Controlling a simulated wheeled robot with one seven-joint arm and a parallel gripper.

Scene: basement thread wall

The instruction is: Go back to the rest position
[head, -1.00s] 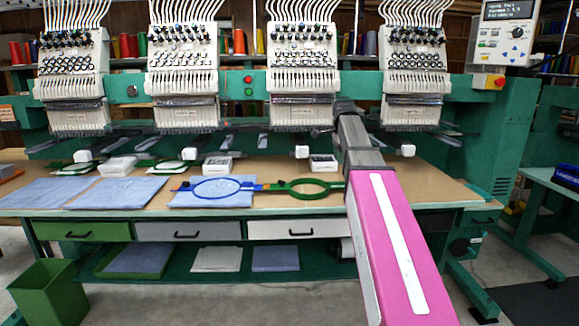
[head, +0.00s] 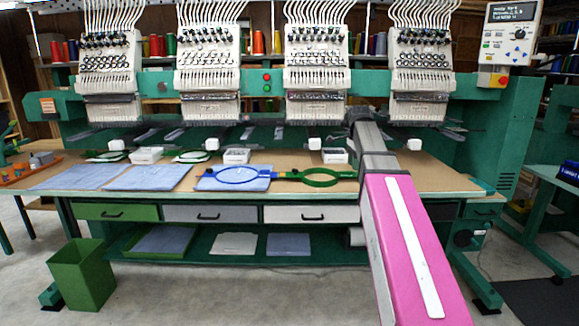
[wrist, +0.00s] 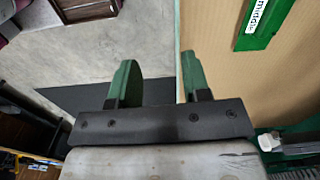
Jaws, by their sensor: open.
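My pink and grey arm reaches from the lower right of the head view toward the embroidery machine (head: 265,108), and its far end overlaps the machine's right part. In the wrist view my gripper (wrist: 160,82) has its two green-tipped fingers apart with nothing between them. Below the gap are grey floor, a dark mat and the tan tabletop's edge. In the head view the fingers themselves are too small to make out.
The worktable (head: 440,180) holds blue cloths, a blue hoop (head: 238,174) and a green hoop (head: 320,178). A green strip labelled "middle" (wrist: 262,22) shows in the wrist view. A green bin (head: 82,275) stands at left. Floor in front is clear.

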